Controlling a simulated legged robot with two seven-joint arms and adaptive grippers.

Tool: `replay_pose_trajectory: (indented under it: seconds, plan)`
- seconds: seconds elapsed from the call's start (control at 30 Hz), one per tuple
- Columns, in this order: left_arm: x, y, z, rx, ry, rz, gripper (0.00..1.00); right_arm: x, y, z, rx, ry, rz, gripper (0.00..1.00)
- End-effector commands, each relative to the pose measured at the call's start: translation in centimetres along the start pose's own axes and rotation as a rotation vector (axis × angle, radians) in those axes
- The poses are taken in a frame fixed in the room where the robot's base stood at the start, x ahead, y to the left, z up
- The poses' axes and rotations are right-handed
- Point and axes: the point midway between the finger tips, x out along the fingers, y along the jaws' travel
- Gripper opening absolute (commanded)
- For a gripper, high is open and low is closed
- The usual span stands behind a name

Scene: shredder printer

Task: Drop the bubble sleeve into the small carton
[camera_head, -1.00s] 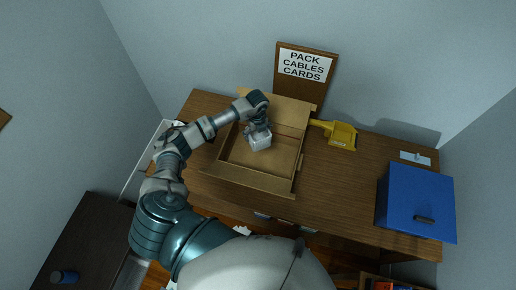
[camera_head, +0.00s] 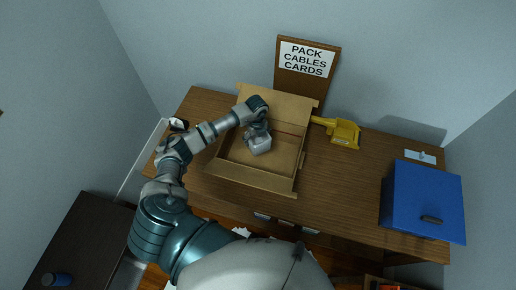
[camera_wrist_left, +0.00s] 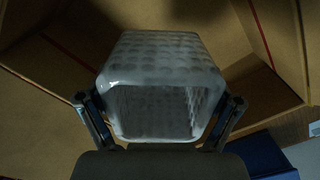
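The bubble sleeve (camera_head: 259,144) is a whitish, dimpled, open-ended box shape. In the left wrist view the sleeve (camera_wrist_left: 155,70) sits between the two fingers of my left gripper (camera_wrist_left: 160,115), which touch its sides. My left gripper (camera_head: 257,130) holds it over or inside the open small carton (camera_head: 229,176), left of the carton's middle. I cannot tell whether the sleeve touches the carton floor. The brown carton stands on the wooden desk with its flaps folded out. Its walls also fill the background of the left wrist view (camera_wrist_left: 270,85). My right gripper is not in view.
A sign (camera_head: 307,60) reading "PACK CABLES CARDS" stands behind the carton. A yellow tool (camera_head: 344,134) lies right of it. A blue box (camera_head: 425,200) stands at the desk's right end. The desk (camera_head: 345,185) between carton and blue box is clear.

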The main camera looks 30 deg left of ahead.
Motion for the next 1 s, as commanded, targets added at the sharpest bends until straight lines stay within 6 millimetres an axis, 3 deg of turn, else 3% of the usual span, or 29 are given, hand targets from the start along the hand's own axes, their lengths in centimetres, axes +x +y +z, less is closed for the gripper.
replay_pose_trajectory:
  seconds: [0.47,1.0]
  plan:
    - [-0.6,-0.1,0.1,0.0,-0.001,-0.002,1.0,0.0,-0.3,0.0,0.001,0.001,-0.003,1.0]
    - [-10.8,-0.1,0.2,0.0,0.0,-0.001,1.0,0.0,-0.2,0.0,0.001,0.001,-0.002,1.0]
